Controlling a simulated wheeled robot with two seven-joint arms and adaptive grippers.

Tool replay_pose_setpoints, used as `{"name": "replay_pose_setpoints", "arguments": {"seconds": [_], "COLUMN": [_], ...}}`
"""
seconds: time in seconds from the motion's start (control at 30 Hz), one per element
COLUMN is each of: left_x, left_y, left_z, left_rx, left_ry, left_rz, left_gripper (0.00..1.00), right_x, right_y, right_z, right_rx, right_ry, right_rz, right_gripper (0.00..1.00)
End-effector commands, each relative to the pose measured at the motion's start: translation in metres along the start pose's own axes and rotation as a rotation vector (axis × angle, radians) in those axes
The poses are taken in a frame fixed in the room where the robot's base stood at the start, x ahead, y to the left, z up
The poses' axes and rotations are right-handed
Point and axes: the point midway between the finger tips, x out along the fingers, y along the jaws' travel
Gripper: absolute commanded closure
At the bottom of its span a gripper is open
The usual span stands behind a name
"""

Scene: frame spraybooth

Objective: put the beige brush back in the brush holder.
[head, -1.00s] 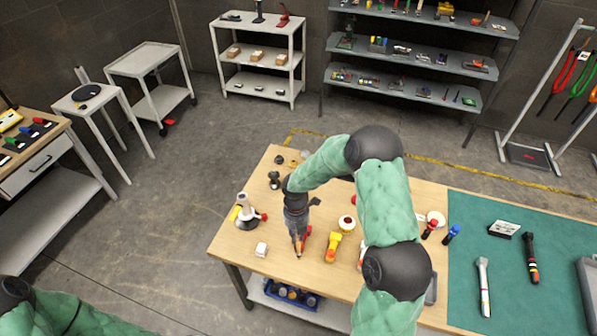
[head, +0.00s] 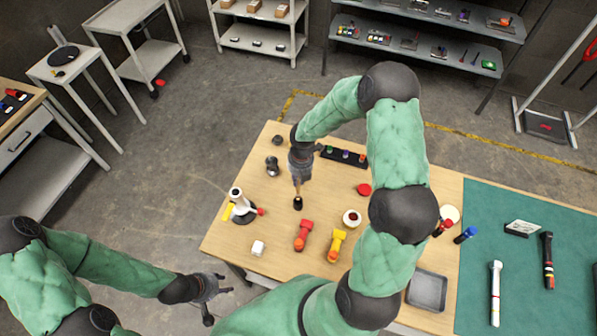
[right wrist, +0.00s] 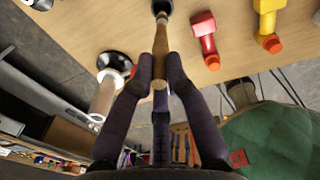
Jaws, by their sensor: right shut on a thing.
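The beige brush (head: 297,187) is in my right gripper (head: 299,176), which is shut on its handle above the wooden table. Its dark end (head: 298,203) points down; I cannot tell whether it touches the table. In the right wrist view the fingers (right wrist: 160,82) close around the beige handle (right wrist: 160,45). A long black block with coloured pieces (head: 343,157), which looks like the brush holder, lies behind and right of the gripper, partly near my arm. My left gripper (head: 213,297) is open and empty, low at the table's front left.
A white stand with a dark base (head: 236,196) is to the left. A dark metal piece (head: 272,166) and a red disc (head: 364,189) flank the gripper.

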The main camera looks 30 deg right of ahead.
Motion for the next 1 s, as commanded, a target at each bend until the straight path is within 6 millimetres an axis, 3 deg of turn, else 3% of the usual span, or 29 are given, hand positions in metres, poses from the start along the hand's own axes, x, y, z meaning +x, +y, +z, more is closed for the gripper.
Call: {"name": "replay_pose_setpoints", "arguments": {"seconds": [0.6,1.0], "left_x": [0.05,0.056], "left_y": [-0.018,-0.019], "left_z": [-0.002,-0.003], "left_rx": [0.001,0.001], "left_ry": [0.001,0.001], "left_rz": [0.0,0.0], "left_gripper": [0.6,0.6], "right_x": [0.058,0.064], "right_y": [-0.003,-0.004], "right_z": [0.002,0.002], "right_rx": [0.001,0.001], "right_ry": [0.0,-0.001], "right_rz": [0.0,0.0], "right_gripper": [1.0,1.0]}}
